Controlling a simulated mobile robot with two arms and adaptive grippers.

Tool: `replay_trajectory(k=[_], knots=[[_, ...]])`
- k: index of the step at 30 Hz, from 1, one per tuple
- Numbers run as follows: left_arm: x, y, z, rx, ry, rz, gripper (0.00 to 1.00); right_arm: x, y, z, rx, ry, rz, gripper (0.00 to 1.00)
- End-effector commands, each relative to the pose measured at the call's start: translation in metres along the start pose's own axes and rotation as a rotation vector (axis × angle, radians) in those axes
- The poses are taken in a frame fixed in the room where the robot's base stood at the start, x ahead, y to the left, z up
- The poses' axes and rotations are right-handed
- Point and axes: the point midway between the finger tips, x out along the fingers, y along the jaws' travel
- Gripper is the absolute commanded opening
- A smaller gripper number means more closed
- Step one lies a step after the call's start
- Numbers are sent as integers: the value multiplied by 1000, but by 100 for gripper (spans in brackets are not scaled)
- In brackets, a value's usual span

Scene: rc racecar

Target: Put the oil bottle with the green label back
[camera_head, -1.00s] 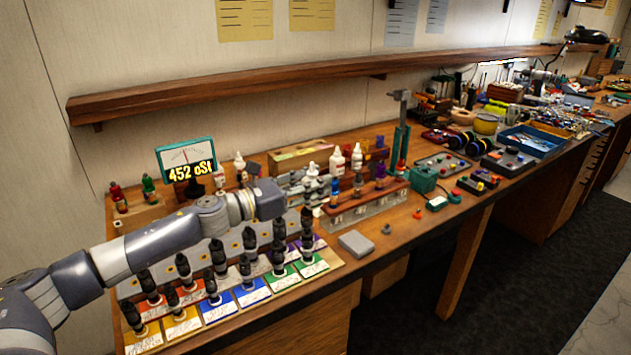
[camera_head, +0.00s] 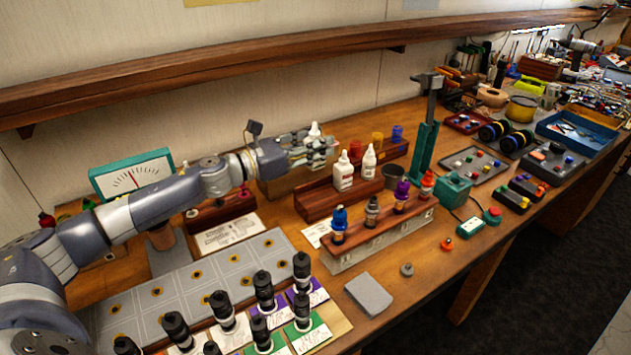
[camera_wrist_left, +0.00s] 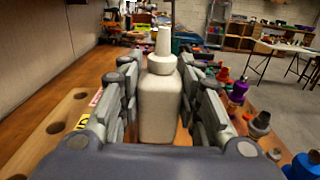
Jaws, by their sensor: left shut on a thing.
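My left gripper (camera_head: 312,148) is shut on a white oil bottle, whose pale cap (camera_head: 315,129) shows above the fingers in the head view. In the left wrist view the bottle (camera_wrist_left: 159,103) stands upright between the two fingers (camera_wrist_left: 160,110). Its label faces away or is hidden, so I cannot see the label's colour. Two other white bottles, one left (camera_head: 344,173) and one right (camera_head: 369,163), stand in a wooden rack (camera_head: 318,203) just right of the gripper. My right gripper is not in view.
A wooden stand with colored-cap bottles (camera_head: 385,232) is in front of the rack. Black-capped bottles (camera_head: 264,290) fill the front left. A shelf (camera_head: 250,58) runs along the wall.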

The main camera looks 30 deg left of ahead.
Motion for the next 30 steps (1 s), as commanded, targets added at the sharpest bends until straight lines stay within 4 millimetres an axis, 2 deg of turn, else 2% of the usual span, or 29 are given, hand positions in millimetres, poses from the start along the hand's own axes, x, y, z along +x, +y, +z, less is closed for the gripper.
replay_trajectory(k=[6,11,14,21,25,30], knots=[[0,-1,-38,-10,2,0,8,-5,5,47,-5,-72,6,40],[0,0,-58,-5,1,1,8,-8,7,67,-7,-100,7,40],[0,0,-67,-6,1,1,8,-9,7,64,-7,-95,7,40],[0,0,-97,-4,0,2,8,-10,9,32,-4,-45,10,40],[0,0,-99,-2,0,1,8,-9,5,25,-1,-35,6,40],[0,0,-100,-2,1,1,8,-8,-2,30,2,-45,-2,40]])
